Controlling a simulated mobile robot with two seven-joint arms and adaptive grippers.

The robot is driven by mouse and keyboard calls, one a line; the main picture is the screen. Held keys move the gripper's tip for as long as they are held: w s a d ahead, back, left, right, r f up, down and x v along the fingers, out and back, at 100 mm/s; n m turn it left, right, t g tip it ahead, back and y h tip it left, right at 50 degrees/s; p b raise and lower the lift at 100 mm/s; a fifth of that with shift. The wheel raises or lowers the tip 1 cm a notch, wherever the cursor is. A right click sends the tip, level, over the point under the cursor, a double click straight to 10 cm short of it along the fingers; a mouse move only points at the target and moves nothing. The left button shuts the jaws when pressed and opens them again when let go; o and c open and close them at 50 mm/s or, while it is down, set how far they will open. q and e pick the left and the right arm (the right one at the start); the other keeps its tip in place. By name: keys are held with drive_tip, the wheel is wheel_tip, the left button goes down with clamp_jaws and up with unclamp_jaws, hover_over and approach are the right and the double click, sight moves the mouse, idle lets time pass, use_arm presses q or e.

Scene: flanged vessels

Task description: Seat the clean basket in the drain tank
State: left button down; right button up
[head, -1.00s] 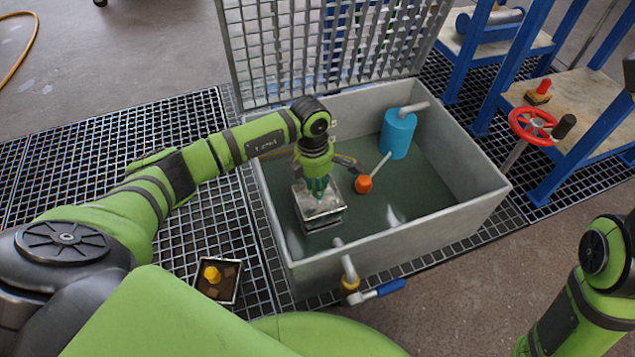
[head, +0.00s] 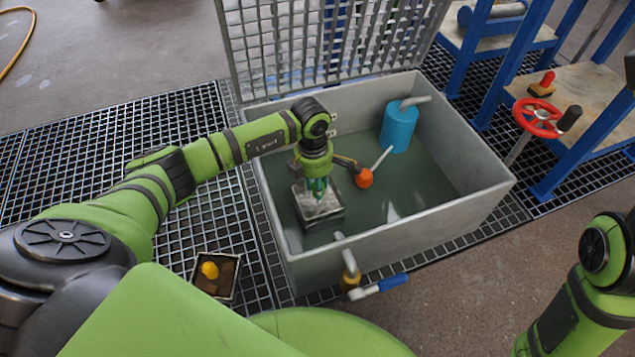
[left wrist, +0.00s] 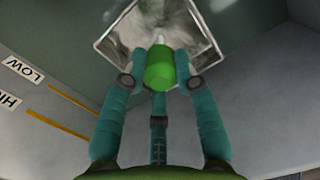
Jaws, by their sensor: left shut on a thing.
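The drain tank (head: 485,205) is an open grey box with dark water or floor inside. A square metal basket (head: 320,213) with a green knob is inside its left part, and it also shows in the left wrist view (left wrist: 120,42). My left gripper (head: 318,188) is shut on the green knob (left wrist: 160,68), above the basket's middle. The basket looks about level; I cannot tell whether it touches the tank bottom. A second square basket (head: 229,284), with a yellow knob and brown contents, sits on the floor grating outside the tank. My right gripper is out of view.
A blue cylinder (head: 398,130) and an orange float (head: 364,178) on a rod are in the tank, the float close to my left wrist. A blue-handled valve (head: 380,286) is on the front wall. A raised grate (head: 290,50) stands behind. A red handwheel (head: 537,118) is at right.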

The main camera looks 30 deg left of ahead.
use_arm(q)
drive_tip(key=shift+f+b, duration=0.35)
drive_tip(key=shift+f, duration=0.15)
drive_tip(key=c, duration=0.9)
unclamp_jaws()
drive_tip(key=r, duration=1.2)
drive_tip(key=shift+s+a, duration=0.15)
drive_tip(key=shift+a, duration=0.25)
